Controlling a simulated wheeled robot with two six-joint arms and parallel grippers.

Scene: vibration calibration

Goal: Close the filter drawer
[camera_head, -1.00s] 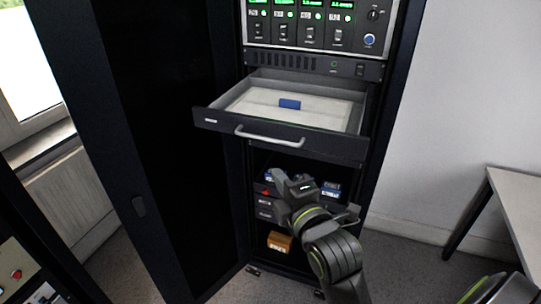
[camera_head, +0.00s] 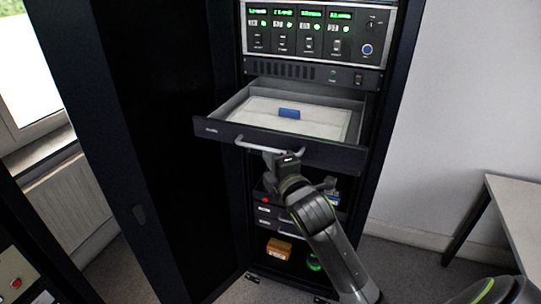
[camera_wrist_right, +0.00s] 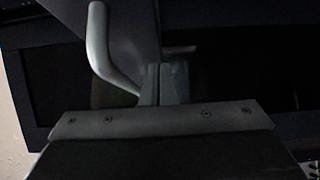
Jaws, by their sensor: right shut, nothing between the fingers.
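The filter drawer (camera_head: 330,152) is pulled out of the black rack, with a pale handle (camera_head: 250,146) on its dark front. A small blue block (camera_head: 289,113) lies on the white sheet inside it. My right gripper (camera_head: 274,160) is at the drawer front, just below the handle, with shut, empty fingers. In the right wrist view the closed fingertips (camera_wrist_right: 165,82) are beside the curved handle (camera_wrist_right: 101,50), not around it. Whether they touch the drawer or handle I cannot tell. My left gripper is not in view.
Above the drawer is an instrument panel (camera_head: 315,32) with green displays. Below are shelves with dark boxes and an orange box (camera_head: 279,249). The black cabinet door (camera_head: 140,150) stands open at left. A table (camera_head: 515,205) is at right.

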